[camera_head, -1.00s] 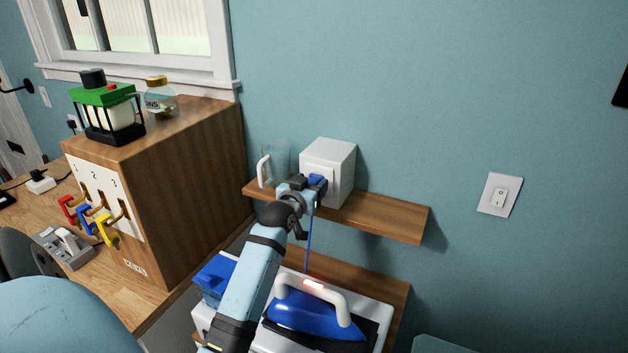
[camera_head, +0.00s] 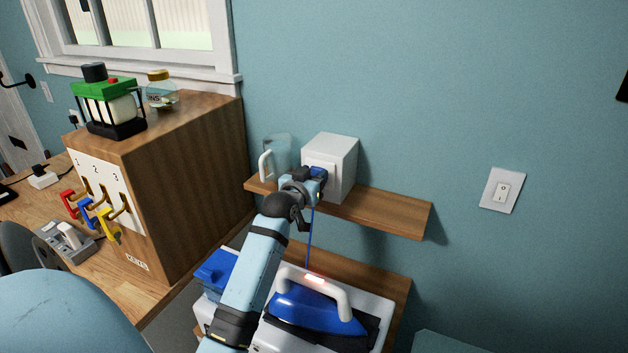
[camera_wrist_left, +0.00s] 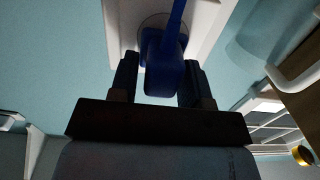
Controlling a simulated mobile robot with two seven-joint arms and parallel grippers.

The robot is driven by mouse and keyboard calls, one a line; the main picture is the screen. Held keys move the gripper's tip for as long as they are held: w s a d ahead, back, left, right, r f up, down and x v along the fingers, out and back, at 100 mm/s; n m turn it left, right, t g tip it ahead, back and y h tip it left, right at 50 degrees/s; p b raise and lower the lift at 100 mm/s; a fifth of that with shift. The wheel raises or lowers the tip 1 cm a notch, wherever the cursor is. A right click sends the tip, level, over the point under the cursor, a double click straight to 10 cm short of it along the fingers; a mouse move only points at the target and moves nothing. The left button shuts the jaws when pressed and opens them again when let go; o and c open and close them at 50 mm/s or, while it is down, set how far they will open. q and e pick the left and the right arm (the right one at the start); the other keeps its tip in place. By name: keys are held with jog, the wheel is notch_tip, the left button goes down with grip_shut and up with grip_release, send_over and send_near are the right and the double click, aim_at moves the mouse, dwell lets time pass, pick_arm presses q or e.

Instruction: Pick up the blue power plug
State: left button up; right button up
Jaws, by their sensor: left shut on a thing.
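The blue power plug (camera_head: 319,172) is at the front face of a white box (camera_head: 342,160) on the upper shelf. In the left wrist view the plug (camera_wrist_left: 160,68) sits between the two fingers, against a round socket in a white plate. My left gripper (camera_head: 312,183) is shut on the plug; it also shows in the left wrist view (camera_wrist_left: 160,85). A blue cord (camera_head: 309,238) hangs from the plug towards the blue iron (camera_head: 310,311) below. The gripper partly hides the plug in the head view. My right gripper is not in view.
A clear jug (camera_head: 276,155) stands on the wooden shelf (camera_head: 385,211) left of the white box. A wooden key cabinet (camera_head: 190,180) with a lantern (camera_head: 110,105) and a jar (camera_head: 161,91) stands at left. The shelf's right end is clear.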

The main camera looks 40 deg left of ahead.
aim_at(313, 174)
pick_arm(q)
notch_tip(313, 174, up, 6)
jog(key=shift+r+b, duration=0.25)
jog(key=shift+b, duration=0.45)
jog(key=f+v, duration=0.1)
jog(key=v, duration=1.8)
jog(key=shift+s+p, duration=0.3)
jog(key=shift+s, duration=0.1)
jog(key=shift+f, duration=0.1)
jog(key=shift+w, duration=0.15)
